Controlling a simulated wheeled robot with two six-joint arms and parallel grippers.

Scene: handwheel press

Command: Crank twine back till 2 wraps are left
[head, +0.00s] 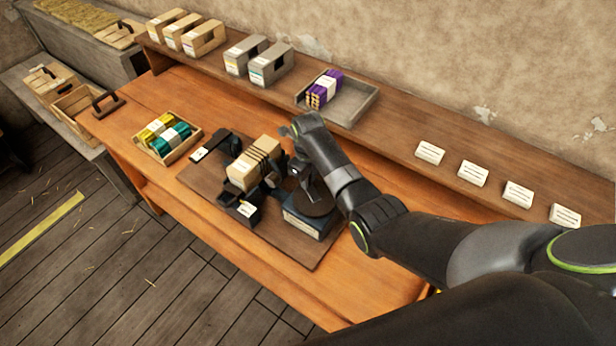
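A pale wooden block (250,172) sits in the black press on a dark baseboard (200,185). Several dark bands (266,155), which look like twine wraps, lie side by side at its right end; I cannot count them surely. Black press parts with white labels stand at its left (213,147) and front (243,210). My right arm comes in from the right and bends down at the press's right side. My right gripper (281,184) is low beside the block, mostly hidden by dark parts. The handwheel cannot be told apart there. My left gripper is not in view.
A blue-grey base (303,222) stands under my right wrist. A wooden tray (191,148) of yellow and teal bundles is left of the press. The back shelf holds a grey tray (358,105) with purple bundles, boxes and white cards (430,152). The bench's front left is clear.

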